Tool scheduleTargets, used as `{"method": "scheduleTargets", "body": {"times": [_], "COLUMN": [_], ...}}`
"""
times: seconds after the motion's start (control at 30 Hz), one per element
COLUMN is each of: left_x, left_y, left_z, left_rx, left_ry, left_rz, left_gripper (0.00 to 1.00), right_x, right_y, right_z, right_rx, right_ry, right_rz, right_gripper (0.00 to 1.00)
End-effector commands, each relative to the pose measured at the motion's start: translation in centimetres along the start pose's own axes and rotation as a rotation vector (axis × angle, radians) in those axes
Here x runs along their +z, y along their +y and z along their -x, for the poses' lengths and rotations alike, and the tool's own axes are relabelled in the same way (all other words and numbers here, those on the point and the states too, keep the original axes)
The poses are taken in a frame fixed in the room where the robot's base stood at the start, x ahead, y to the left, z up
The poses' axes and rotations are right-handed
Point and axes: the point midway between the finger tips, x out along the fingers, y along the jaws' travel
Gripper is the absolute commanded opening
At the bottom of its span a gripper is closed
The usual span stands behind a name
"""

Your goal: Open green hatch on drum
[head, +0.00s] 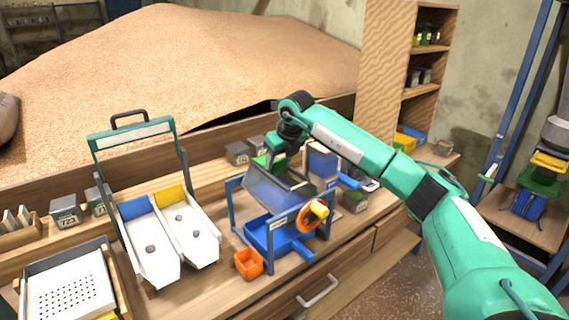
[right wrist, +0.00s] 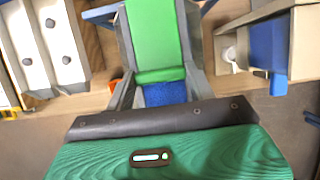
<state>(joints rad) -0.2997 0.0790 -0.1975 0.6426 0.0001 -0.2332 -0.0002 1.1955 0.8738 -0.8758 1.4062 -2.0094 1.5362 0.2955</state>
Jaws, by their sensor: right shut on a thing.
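The drum (head: 281,193) is a grey, box-like body held in a blue frame on the workbench, with an orange ring handwheel (head: 314,214) on its right side. Its green hatch (head: 264,162) is at the top, partly hidden by my right gripper (head: 277,157). In the right wrist view the green hatch (right wrist: 156,36) is a bright green panel between grey sides, with a blue surface (right wrist: 165,94) just below its edge. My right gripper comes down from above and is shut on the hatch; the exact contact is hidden. My left gripper is not in view.
A blue tray (head: 262,235) lies under the drum and a small orange bin (head: 248,263) stands in front. A double white chute (head: 190,232) with a green frame stands to the left. Small grey boxes (head: 238,153) stand behind. A grain heap (head: 170,70) fills the back.

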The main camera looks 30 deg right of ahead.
Motion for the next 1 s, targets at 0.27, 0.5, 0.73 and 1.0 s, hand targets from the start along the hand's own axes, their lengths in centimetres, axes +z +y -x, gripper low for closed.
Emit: {"method": "scheduleTargets", "body": {"times": [0.27,0.5,0.73,1.0], "left_x": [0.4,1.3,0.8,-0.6], "left_y": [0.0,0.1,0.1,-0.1], "left_z": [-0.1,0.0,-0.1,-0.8], "left_rx": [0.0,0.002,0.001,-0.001], "left_ry": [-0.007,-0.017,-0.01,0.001], "left_rz": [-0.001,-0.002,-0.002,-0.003], "left_gripper": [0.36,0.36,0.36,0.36], "right_x": [0.1,0.1,0.1,0.1], "right_y": [0.1,0.1,0.1,0.0], "right_z": [-0.3,-0.3,-0.2,3.3], "right_rx": [0.001,0.001,0.001,0.0], "right_ry": [0.001,0.002,0.002,-0.003], "right_rz": [-0.001,-0.001,-0.001,0.0], "right_gripper": [0.14,0.77,0.77,0.77]}}
